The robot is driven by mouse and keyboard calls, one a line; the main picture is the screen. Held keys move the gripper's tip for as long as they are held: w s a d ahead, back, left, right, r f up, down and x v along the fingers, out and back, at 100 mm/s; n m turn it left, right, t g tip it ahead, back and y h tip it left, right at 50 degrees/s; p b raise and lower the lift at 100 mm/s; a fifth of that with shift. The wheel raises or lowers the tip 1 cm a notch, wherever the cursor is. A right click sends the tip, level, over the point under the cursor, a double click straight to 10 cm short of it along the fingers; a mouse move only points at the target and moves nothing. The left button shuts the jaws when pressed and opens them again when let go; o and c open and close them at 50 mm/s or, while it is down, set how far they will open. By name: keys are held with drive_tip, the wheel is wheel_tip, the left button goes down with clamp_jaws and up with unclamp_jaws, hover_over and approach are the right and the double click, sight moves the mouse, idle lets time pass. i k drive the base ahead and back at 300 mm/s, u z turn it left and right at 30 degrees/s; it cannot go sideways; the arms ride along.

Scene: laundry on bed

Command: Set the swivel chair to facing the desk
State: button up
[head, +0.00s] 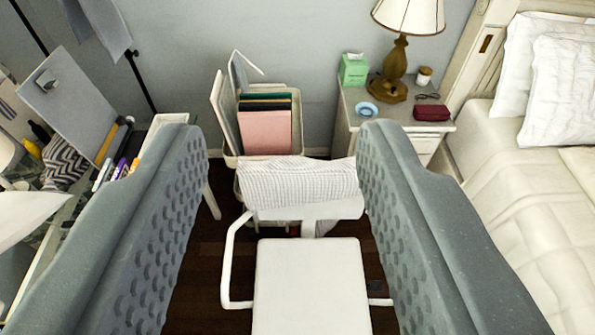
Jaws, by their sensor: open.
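The white swivel chair (312,285) stands on the dark floor, low in the middle of the head view. Its seat is toward me and its backrest (310,232) is at the far side, with a pale knitted cloth (300,184) draped over the top. A white armrest (229,265) shows on its left. The chair's base is hidden below the seat. The cluttered desk (62,225) is at the left, partly behind my left finger. My gripper (281,150) is open and empty, its two grey fingers on either side of the chair in the picture, apparently not touching it.
A white cart (298,125) with folders stands behind the chair against the wall. A nightstand (346,110) with a lamp (398,58) is at the back right. The bed (520,200) fills the right side. Dark floor (205,250) shows between desk and chair.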

sight(311, 284)
drive_tip(key=u, duration=2.45)
drive_tip(key=k, duration=0.95)
drive_tip(key=z, duration=2.15)
drive_tip(key=i, duration=1)
drive_tip(key=u, duration=0.05)
